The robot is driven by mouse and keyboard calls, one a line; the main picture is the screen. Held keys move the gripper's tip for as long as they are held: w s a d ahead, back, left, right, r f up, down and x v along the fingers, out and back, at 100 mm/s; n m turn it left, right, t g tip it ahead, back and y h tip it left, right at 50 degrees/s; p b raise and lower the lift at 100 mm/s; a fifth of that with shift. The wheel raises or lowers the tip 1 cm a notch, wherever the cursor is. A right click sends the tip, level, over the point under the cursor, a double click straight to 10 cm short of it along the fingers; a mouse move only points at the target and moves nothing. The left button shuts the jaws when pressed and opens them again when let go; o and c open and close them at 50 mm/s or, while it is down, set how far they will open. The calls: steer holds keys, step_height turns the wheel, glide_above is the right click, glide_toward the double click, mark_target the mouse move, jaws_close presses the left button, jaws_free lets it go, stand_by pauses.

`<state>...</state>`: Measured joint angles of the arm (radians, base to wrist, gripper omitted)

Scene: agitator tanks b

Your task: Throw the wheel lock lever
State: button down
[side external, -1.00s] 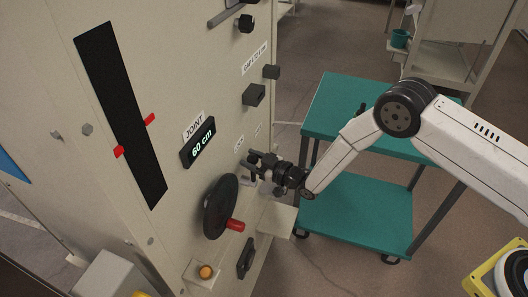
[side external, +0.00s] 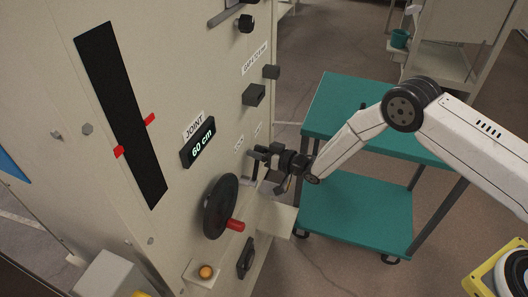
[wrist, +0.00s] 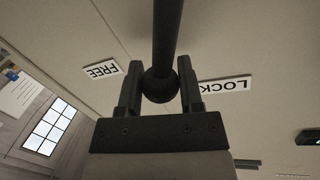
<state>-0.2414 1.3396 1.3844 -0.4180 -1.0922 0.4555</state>
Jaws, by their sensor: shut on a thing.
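The black lock lever (wrist: 167,35) ends in a round ball knob (wrist: 160,86) in the wrist view. My gripper (wrist: 160,66) is shut on this lever, one finger on each side at the knob. The lever stands between the FREE label (wrist: 101,69) on the left and the LOCK label (wrist: 224,85) on the right; its base is out of sight. In the side view my gripper (side external: 260,156) is close to the panel, below the two labels, and largely hides the lever. The black handwheel (side external: 220,208) with a red handle (side external: 236,225) is left of and below it.
A display (side external: 198,143) under the JOINT label reads 60 cm. Black blocks (side external: 254,95) jut from the panel above my gripper. A small shelf (side external: 277,218) juts out below. A teal cart (side external: 355,215) stands to the right, behind my arm.

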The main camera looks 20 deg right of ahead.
mark_target(251, 148)
steer(key=w+d+f+m, duration=0.1)
steer(key=w+d+f+m+g, duration=0.1)
steer(key=m, duration=0.1)
steer(key=shift+f, duration=0.1)
steer(key=shift+w+d+f+m+g, duration=0.2)
steer(key=shift+f+m, duration=0.2)
steer(key=shift+m, duration=0.2)
steer(key=shift+w+d+f+m+g, duration=0.1)
steer(key=shift+w+d+f+m, duration=0.1)
steer(key=shift+f+m, duration=0.3)
steer(key=shift+c, duration=1.2)
jaws_free()
steer(key=shift+s, duration=0.1)
steer(key=v, duration=0.7)
steer(key=shift+s+d, duration=0.2)
steer(key=shift+d, duration=0.1)
steer(key=shift+r, duration=0.1)
